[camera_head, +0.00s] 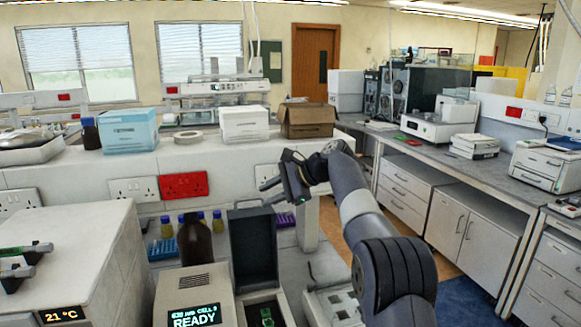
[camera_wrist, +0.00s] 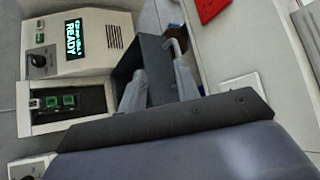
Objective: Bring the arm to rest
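My arm (camera_head: 365,225) reaches up from the lower right and bends left at the wrist. My gripper (camera_head: 266,192) is in the air in front of the white bench ledge, above the bench instrument. Its two grey fingers stand apart with nothing seen between them. In the wrist view my gripper (camera_wrist: 160,85) also shows its fingers apart and empty. The instrument (camera_head: 195,298) has a lit display reading READY; it also shows in the wrist view (camera_wrist: 95,60). Its dark lid (camera_head: 253,247) stands raised behind an open bay (camera_wrist: 85,103) with green parts inside.
A brown bottle (camera_head: 195,242) stands behind the instrument, close to the raised lid. A white machine (camera_head: 75,262) showing 21 °C fills the left. Boxes, including an open cardboard box (camera_head: 307,119), line the ledge. Open floor (camera_head: 465,300) lies right of my arm.

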